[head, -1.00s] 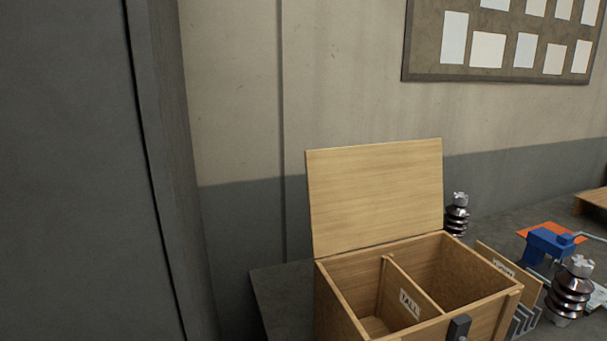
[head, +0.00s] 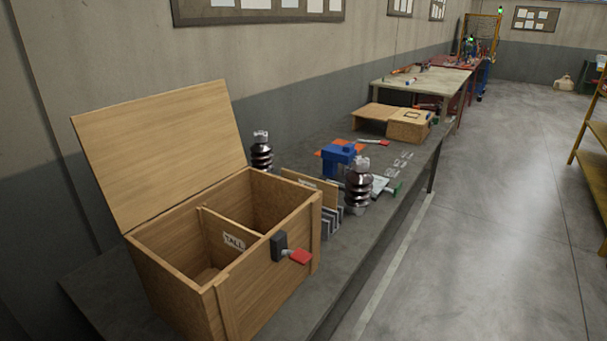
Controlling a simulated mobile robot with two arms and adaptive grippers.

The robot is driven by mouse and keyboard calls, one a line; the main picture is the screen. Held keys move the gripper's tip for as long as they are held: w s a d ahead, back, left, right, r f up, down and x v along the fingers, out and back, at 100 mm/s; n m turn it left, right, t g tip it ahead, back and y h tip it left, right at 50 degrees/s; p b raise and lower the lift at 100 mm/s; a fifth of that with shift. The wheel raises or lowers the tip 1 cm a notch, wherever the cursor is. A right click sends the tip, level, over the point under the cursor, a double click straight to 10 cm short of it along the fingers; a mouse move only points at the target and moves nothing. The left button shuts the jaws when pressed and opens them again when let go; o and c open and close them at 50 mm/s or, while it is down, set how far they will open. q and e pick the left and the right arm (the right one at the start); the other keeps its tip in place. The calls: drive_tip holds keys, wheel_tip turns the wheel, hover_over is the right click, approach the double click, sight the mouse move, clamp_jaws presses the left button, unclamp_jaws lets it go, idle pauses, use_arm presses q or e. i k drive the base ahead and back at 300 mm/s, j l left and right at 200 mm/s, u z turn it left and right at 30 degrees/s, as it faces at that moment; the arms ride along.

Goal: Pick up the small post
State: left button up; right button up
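Two dark brown, ribbed posts with pale metal caps stand upright on the grey bench. One post (head: 261,152) is behind the wooden box, close to the wall, its lower part hidden. The other post (head: 358,186) stands nearer the bench's front edge, right of the box, and looks larger in the picture. I cannot tell for sure which is the small one. The open wooden box (head: 262,290) has its lid tilted back and a divider labelled "TALL" (head: 234,241); the visible compartments look empty. Neither of my grippers is in view.
A red-handled latch (head: 299,257) sticks out from the box front. Grey slotted racks and a wooden board (head: 310,188) stand between box and front post. A blue device (head: 340,158) is behind that post. Open floor (head: 490,230) lies to the right.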

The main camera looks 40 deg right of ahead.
sight(359, 186)
drive_tip(key=z, duration=1.55)
drive_tip(key=u, duration=0.45)
